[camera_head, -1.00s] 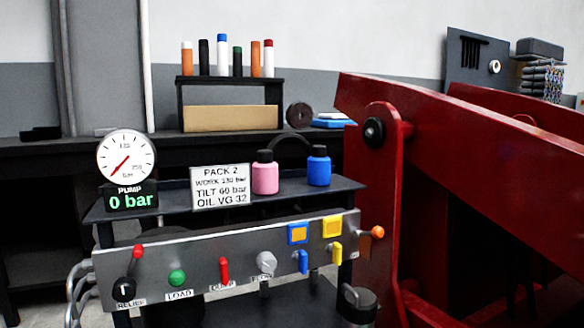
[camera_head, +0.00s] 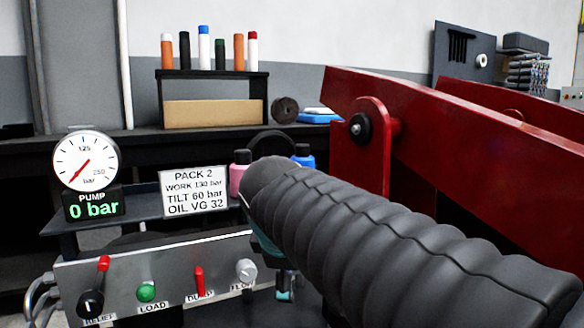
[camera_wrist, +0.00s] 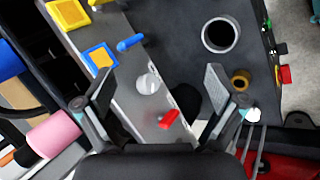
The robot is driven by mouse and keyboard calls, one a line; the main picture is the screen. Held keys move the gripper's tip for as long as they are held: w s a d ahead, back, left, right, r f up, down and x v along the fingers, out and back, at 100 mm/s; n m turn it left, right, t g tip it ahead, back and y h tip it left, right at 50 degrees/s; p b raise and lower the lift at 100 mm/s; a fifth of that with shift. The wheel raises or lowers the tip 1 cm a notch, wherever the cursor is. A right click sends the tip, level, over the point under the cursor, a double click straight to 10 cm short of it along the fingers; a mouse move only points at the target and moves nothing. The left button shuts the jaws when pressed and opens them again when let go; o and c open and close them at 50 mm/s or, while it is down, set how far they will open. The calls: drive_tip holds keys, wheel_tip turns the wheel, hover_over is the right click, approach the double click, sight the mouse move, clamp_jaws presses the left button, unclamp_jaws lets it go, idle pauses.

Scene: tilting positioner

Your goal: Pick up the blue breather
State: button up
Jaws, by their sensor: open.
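The blue breather (camera_head: 303,154) is a small blue bottle with a black cap on the rack's upper shelf. My arm hides most of it in the head view. In the wrist view a blue rounded thing, likely the breather (camera_wrist: 8,62), is cut by the left edge, with the pink bottle (camera_wrist: 52,134) below it. My gripper (camera_wrist: 158,92) is open and empty. It is above the control panel, to the right of both bottles in the wrist view and apart from them. In the head view its fingers are mostly hidden behind my arm.
The control panel (camera_head: 125,280) carries a red lever (camera_wrist: 170,119) and a pale knob (camera_wrist: 148,84) between my fingers in the wrist view. A sign (camera_head: 194,192) and gauge (camera_head: 86,161) stand left of the bottles. A red steel frame (camera_head: 450,150) rises at right.

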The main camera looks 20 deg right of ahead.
drive_tip(key=w+d+r+n+h, duration=0.3)
drive_tip(key=w+r+n, duration=0.4)
drive_tip(key=w+r, duration=0.35)
drive_tip(key=n+t+h, duration=0.1)
drive_tip(key=n+h, duration=0.2)
drive_tip(key=n, duration=0.4)
approach(298, 158)
drive_tip(key=x, duration=0.7)
drive_tip(key=shift+w+d, duration=0.1)
drive_tip(key=shift+d, duration=0.2)
drive_tip(key=shift+b+x, duration=0.4)
drive_tip(key=shift+x, duration=2.3)
drive_tip(key=shift+w+a, duration=0.1)
drive_tip(key=shift+a, duration=0.1)
drive_tip(key=c, duration=1.4)
